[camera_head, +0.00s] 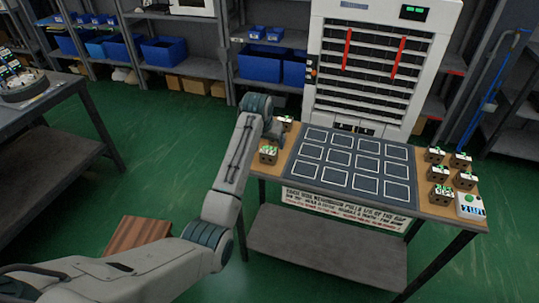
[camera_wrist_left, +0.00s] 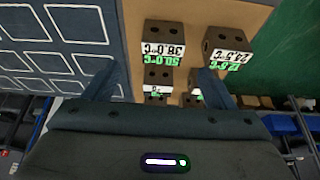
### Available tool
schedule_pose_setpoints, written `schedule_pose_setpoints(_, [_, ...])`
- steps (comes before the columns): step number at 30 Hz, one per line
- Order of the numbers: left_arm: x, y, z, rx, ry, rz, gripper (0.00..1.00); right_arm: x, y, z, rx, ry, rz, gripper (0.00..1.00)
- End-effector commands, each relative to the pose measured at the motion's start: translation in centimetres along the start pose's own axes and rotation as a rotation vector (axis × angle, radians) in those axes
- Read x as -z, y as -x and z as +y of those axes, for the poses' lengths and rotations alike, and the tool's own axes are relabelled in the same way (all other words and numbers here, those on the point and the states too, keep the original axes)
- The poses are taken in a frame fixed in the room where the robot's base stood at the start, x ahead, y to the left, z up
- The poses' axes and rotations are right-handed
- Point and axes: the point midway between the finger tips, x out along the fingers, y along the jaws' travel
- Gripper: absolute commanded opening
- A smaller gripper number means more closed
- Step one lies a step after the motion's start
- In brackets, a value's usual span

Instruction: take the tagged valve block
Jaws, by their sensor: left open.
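My left gripper (camera_head: 274,130) is over the left end of the table, by the valve blocks there. In the left wrist view its jaws (camera_wrist_left: 158,76) are apart, with nothing held. A brown valve block (camera_head: 268,155) stands in front of the gripper and another block (camera_head: 286,123) behind it. The left wrist view shows several blocks with upside-down labels: one reading about 38.0°C and 50.0°C (camera_wrist_left: 165,34), one about 24.5°C and 12.5°C (camera_wrist_left: 228,40). A smaller-looking block (camera_wrist_left: 158,76) appears between the jaws. I cannot tell which is the tagged one. My right gripper is not in view.
A dark mat (camera_head: 355,160) with white squares fills the table's middle. Several more blocks (camera_head: 465,180) and a white box with a green button (camera_head: 470,205) are at the right end. A white rack (camera_head: 378,60) with red strips stands behind the table.

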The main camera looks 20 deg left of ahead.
Motion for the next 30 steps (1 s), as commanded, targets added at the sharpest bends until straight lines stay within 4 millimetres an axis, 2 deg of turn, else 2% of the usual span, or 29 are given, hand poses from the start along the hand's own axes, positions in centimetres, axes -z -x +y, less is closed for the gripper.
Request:
schedule_pose_setpoints(3, [0.0,-1.7,0.0,0.000,0.000,-0.003,0.78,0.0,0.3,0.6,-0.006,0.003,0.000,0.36])
schedule_pose_setpoints(11, [0.0,-3.6,-0.1,0.001,0.000,-0.003,0.78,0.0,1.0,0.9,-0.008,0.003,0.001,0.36])
schedule_pose_setpoints(18, [-0.1,-6.9,-0.2,0.000,0.000,-0.002,0.78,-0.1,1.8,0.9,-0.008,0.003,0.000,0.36])
schedule_pose_setpoints(22, [-0.1,-7.8,-0.2,0.001,0.000,0.000,0.78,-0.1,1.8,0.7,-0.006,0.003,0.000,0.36])
schedule_pose_setpoints(29, [-0.1,-7.9,-0.2,0.000,0.000,0.001,0.78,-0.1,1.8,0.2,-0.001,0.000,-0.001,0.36])
schedule_pose_setpoints(30, [-0.1,-7.9,-0.2,0.001,0.000,0.001,0.74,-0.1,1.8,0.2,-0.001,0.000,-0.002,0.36])
